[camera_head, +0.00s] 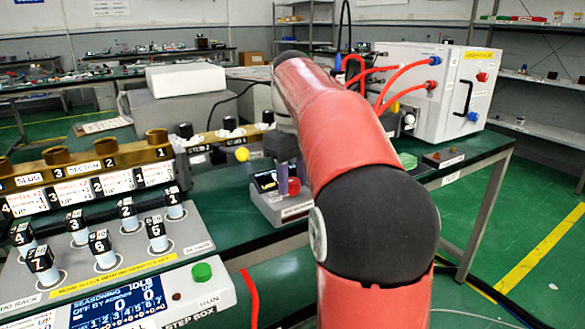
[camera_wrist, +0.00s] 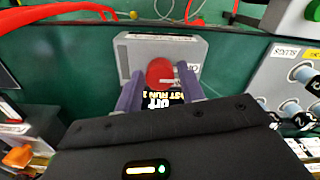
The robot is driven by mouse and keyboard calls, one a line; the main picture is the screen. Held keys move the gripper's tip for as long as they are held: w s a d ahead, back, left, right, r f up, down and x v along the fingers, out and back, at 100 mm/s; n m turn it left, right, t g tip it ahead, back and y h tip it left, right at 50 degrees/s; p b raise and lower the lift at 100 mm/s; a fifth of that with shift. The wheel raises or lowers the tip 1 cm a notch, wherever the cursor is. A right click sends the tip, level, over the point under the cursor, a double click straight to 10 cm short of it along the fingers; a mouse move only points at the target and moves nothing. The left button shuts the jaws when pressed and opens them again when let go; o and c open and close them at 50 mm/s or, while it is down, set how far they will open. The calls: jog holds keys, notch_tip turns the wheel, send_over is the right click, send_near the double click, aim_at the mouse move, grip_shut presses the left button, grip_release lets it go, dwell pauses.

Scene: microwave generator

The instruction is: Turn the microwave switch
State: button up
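The switch box is a small grey box (camera_head: 285,207) with a dark display and a red knob (camera_head: 294,187), on the green bench in the middle of the head view. In the wrist view, the grey box (camera_wrist: 190,48) lies ahead, with its red knob (camera_wrist: 160,70) and a display (camera_wrist: 162,101) partly covered by my gripper; "OFF" can be read. My gripper (camera_wrist: 160,76) is open, its two fingers apart on either side of the red knob. Whether they touch it I cannot tell. In the head view my gripper (camera_head: 284,160) points down over the box; its fingertips are hard to make out.
A white generator cabinet (camera_head: 440,90) with red hoses stands at the back right. A slug rack (camera_head: 120,240) with numbered pegs, a brass slug section (camera_head: 88,165) and a step box (camera_head: 130,300) with a green button fill the left. Bare green bench lies beside the switch box.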

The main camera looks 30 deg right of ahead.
aim_at(292, 181)
notch_tip(292, 181, up, 7)
jog(key=shift+r, duration=0.15)
dwell(0.7)
jog(key=s+a+f+m+t, duration=0.1)
jog(key=s+a+f+t, duration=0.1)
jog(key=s+a+f, duration=0.5)
jog(key=s+a+f+m+t, duration=0.2)
jog(key=s+a+f, duration=0.4)
jog(key=s+f, duration=0.7)
jog(key=shift+a+f+m+t, duration=0.35)
jog(key=shift+f+t, duration=0.2)
jog(key=shift+t, duration=0.25)
jog(key=shift+a, duration=0.1)
